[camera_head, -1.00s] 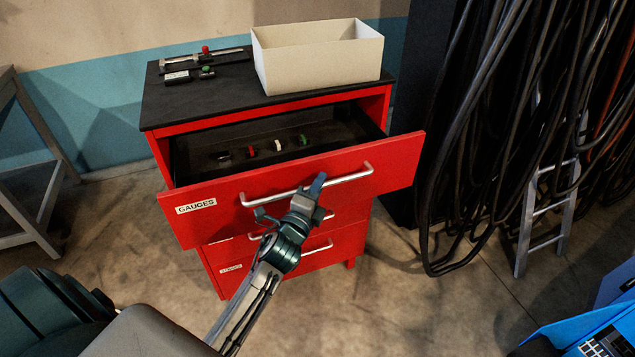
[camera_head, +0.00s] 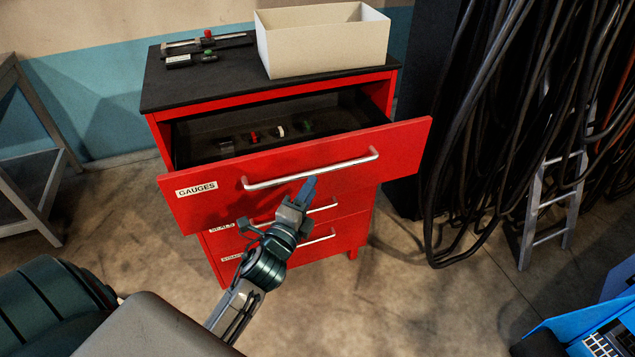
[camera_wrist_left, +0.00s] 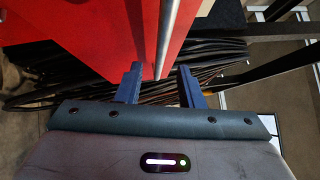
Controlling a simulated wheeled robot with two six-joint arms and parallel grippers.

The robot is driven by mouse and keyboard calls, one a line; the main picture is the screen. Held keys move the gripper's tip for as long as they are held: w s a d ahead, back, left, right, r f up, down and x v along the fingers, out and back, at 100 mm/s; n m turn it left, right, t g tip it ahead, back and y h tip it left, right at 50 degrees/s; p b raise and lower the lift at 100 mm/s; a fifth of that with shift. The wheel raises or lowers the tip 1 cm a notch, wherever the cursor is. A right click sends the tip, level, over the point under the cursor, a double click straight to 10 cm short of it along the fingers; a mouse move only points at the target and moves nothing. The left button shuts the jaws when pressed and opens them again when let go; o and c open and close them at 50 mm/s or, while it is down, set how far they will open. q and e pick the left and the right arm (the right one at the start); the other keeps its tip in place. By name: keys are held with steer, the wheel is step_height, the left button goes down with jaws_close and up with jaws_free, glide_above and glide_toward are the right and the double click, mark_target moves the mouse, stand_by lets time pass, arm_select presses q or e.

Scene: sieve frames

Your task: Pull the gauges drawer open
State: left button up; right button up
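The red gauges drawer (camera_head: 300,172), labelled GAUGES, stands pulled out at the top of the red cabinet. Its inside shows, with several small items lying in it. Its silver bar handle (camera_head: 312,171) runs across the front. My left gripper (camera_head: 278,207) is open, in front of the drawer face and just below the handle in the head view. In the left wrist view, the open fingers (camera_wrist_left: 160,88) have nothing between them, and the handle (camera_wrist_left: 166,38) ends near the gap between their tips. My right gripper is not in view.
On the black cabinet top (camera_head: 205,88) stand a cream open box (camera_head: 325,48) and a few measuring tools (camera_head: 207,44). Two lower drawers are shut. Dark cables (camera_head: 500,130) and a ladder (camera_head: 550,200) hang or lean at right; a grey bench stands left. The floor between is clear.

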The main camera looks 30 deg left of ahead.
arm_select(q)
steer(key=shift+s+d+f+b, duration=0.15)
steer(key=shift+s+b, duration=0.1)
steer(key=shift+s, duration=0.65)
steer(key=shift+s+f+b, duration=0.15)
steer(key=shift+s+b, duration=0.1)
steer(key=shift+s, duration=0.65)
step_height(320, 180, down, 25)
steer(key=a+n+g, duration=0.3)
steer(key=n+g, duration=0.2)
steer(key=g, duration=0.1)
steer(key=s+f+n+g, duration=0.2)
steer(key=s+f, duration=0.2)
steer(key=f, duration=0.5)
steer(key=s+f+n+g, duration=0.2)
steer(key=s+f, duration=0.2)
steer(key=f, duration=0.5)
steer(key=s+f+n+g, duration=0.4)
steer(key=s+f, duration=0.7)
steer(key=s, duration=0.4)
steer(key=s+f+n+g, duration=0.4)
steer(key=s+f, duration=0.7)
steer(key=s, duration=0.5)
steer(key=shift+s+d+f+n+h, duration=0.25)
steer(key=shift+f+n+h, duration=0.1)
steer(key=shift+n, duration=0.45)
steer(key=shift+w, duration=0.15)
